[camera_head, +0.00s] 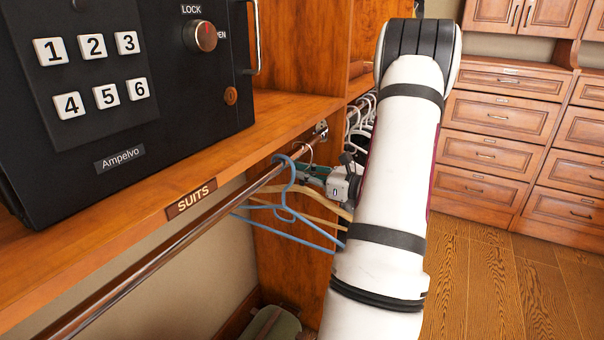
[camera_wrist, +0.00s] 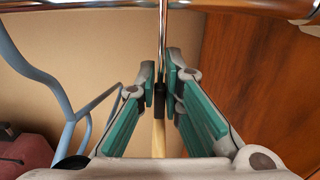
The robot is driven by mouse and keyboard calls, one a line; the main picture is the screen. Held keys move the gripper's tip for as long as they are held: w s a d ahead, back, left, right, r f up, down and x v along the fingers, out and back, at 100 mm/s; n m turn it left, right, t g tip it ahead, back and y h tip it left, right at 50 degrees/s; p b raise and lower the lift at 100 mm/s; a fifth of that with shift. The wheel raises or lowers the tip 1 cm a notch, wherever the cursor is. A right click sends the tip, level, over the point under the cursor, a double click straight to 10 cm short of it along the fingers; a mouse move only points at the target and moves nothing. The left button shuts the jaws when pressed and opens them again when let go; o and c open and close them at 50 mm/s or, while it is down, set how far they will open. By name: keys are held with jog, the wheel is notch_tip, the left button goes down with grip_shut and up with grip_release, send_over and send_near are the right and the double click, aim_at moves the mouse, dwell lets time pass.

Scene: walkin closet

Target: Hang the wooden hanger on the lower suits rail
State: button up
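The wooden hanger (camera_head: 318,212) is below the suits rail (camera_head: 190,236), beside a blue hanger (camera_head: 285,205). My gripper (camera_head: 343,184) is at its neck, partly hidden by my arm in the head view. In the wrist view, the teal-padded fingers of my gripper (camera_wrist: 162,82) are close together on both sides of the dark collar of the wooden hanger (camera_wrist: 158,138). Its metal hook rises to the rail (camera_wrist: 110,6) at the top. I cannot tell whether the hook rests on the rail. The blue hanger (camera_wrist: 72,110) is on the left.
A black safe (camera_head: 125,90) stands on the shelf (camera_head: 270,115) above the rail. White hangers (camera_head: 362,115) hang farther back. A wooden panel (camera_wrist: 250,75) is close on the right in the wrist view. The floor (camera_head: 500,285) at right is clear.

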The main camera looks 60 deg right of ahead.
jog(key=o, duration=0.3)
jog(key=shift+o, duration=0.2)
jog(key=shift+s, duration=0.1)
jog(key=s, duration=0.8)
jog(key=s+d, duration=0.1)
jog(key=s, duration=0.2)
jog(key=shift+s, duration=0.4)
jog(key=shift+s, duration=0.1)
